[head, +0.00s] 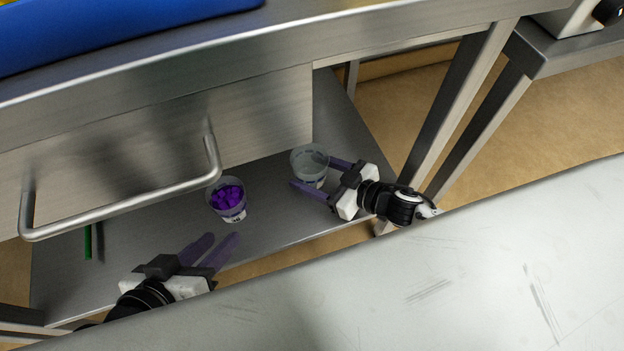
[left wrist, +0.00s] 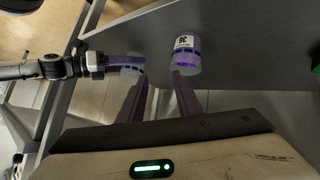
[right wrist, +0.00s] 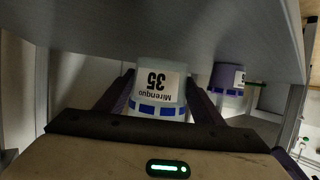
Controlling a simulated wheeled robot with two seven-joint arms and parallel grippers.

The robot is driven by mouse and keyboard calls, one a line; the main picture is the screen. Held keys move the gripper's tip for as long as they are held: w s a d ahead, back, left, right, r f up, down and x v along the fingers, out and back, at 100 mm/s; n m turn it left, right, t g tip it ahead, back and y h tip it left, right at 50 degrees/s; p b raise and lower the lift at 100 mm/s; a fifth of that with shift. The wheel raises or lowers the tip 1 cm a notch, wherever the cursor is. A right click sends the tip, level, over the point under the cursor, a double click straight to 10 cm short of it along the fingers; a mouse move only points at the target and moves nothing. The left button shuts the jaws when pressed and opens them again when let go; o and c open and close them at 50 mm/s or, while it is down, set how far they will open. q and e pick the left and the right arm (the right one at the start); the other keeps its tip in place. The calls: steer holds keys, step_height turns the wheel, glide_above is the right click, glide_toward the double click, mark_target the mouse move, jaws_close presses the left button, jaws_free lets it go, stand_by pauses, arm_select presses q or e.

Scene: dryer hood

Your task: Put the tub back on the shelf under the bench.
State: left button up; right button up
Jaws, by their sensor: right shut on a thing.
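A clear tub (head: 310,160) with pale contents stands at the shelf's right part; its label reads 35 in the right wrist view (right wrist: 158,88). My right gripper (head: 316,175) is shut on this tub, one finger on each side. I cannot tell whether its base touches the shelf (head: 150,225) under the bench (head: 330,42). A second tub (head: 228,200) with purple pieces stands on the shelf to its left; its label reads 36 in the left wrist view (left wrist: 187,50). My left gripper (head: 215,247) is open and empty at the shelf's front edge, short of the purple-filled tub.
A metal handle (head: 125,215) on the panel under the bench top juts out above the shelf's left part. A green stick-like thing (head: 87,242) lies at the left. A bench leg (head: 455,105) stands right of the right gripper. A pale surface (head: 450,270) fills the foreground.

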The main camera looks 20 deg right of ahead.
step_height(320, 180, down, 2)
steer(key=shift+f+b, duration=0.1)
steer(key=shift+b, duration=0.3)
steer(key=shift+f, duration=0.25)
steer(key=o, duration=1.2)
arm_select(q)
steer(key=shift+w+d+r+t+h, duration=0.15)
steer(key=shift+d+r+t+h, duration=0.2)
steer(key=shift+r, duration=0.3)
arm_select(e)
steer(key=shift+o, duration=0.2)
